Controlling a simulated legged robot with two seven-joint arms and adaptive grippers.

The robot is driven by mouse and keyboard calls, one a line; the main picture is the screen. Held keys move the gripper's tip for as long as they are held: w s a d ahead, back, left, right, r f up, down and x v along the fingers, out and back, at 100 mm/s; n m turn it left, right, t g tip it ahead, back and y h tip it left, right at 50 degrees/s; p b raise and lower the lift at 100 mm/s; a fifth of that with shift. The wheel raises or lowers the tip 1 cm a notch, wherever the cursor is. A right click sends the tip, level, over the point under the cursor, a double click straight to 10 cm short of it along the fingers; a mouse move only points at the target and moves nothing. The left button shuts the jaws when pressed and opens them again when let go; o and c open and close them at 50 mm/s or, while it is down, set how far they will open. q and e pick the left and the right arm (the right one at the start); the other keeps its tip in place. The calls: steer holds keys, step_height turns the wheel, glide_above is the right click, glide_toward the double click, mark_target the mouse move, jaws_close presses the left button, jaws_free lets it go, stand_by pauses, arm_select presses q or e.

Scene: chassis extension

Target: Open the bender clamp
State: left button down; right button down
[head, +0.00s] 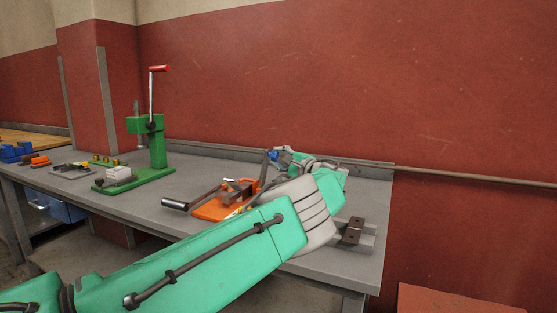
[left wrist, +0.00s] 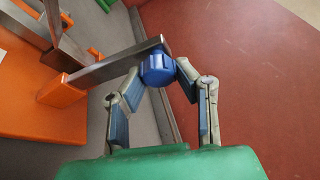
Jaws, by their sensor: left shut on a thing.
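The orange bender (head: 213,209) stands on the grey workbench, with a long dark-gripped lever (head: 177,204) reaching left. In the left wrist view its orange base (left wrist: 35,112) fills the left side. A flat metal clamp bar (left wrist: 108,66) extends from it and ends in a blue knob (left wrist: 158,69). My left gripper (head: 273,156) is behind and to the right of the bender. In the left wrist view my left gripper (left wrist: 163,70) has its fingertips closed around the blue knob. My left arm hides part of the bender in the head view. My right gripper is not in view.
A green press (head: 155,150) with a red-tipped lever stands at the back left. Small fixtures (head: 70,170) lie farther left. A metal block (head: 353,231) sits near the right end of the bench. The red wall (head: 400,90) rises close behind.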

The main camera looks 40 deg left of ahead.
arm_select(q)
steer(key=c, duration=1.6)
jaws_free()
steer(key=o, duration=0.3)
steer(key=shift+w+a, duration=0.1)
steer(key=shift+o, duration=0.2)
steer(key=shift+f, duration=0.1)
steer(key=s+d+f, duration=0.1)
steer(key=d, duration=1)
steer(key=shift+d+f, duration=0.15)
steer(key=shift+d, duration=0.25)
